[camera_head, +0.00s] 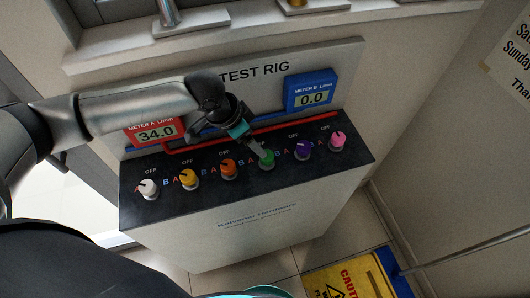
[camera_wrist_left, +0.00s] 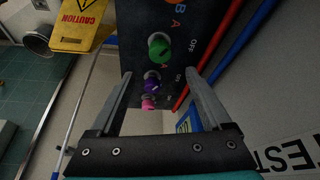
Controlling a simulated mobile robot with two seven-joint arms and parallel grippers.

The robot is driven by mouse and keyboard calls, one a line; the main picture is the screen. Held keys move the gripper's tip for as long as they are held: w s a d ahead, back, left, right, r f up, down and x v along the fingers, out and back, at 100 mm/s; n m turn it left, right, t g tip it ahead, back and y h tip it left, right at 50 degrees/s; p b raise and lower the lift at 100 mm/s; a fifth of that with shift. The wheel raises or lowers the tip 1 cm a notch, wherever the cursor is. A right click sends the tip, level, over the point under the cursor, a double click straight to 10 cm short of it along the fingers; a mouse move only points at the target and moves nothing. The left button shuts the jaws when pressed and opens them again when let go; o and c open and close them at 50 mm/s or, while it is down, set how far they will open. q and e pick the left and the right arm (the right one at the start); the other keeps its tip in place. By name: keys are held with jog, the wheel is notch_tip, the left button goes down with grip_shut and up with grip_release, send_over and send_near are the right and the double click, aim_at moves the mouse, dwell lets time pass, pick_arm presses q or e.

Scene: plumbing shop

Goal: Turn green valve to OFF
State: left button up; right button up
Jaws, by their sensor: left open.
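The green valve (camera_head: 267,160) is a round knob on the black top of the test rig, right of the orange knob and left of the purple one. My left gripper (camera_head: 258,149) is over it from behind and partly hides its far side and OFF label. In the left wrist view the green valve (camera_wrist_left: 159,46) shows between and just beyond the open fingertips (camera_wrist_left: 158,73), with nothing held. A dark pointer mark shows on the knob, but its exact setting is hard to read. An OFF label (camera_wrist_left: 195,45) lies beside it. My right gripper is not in view.
White (camera_head: 148,188), yellow (camera_head: 187,177), orange (camera_head: 228,168), purple (camera_head: 303,148) and pink (camera_head: 337,140) knobs share the panel. The red meter A (camera_head: 154,133) reads 34.0; the blue meter B (camera_head: 310,92) reads 0.0. A yellow caution sign (camera_head: 350,279) is at lower right.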

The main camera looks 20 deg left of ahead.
aim_at(267, 158)
pick_arm(q)
jog(key=b+x, duration=0.1)
jog(key=x, duration=0.8)
jog(key=shift+w+d+f, duration=0.1)
jog(key=shift+d+f, duration=0.1)
jog(key=shift+f, duration=0.15)
grip_shut()
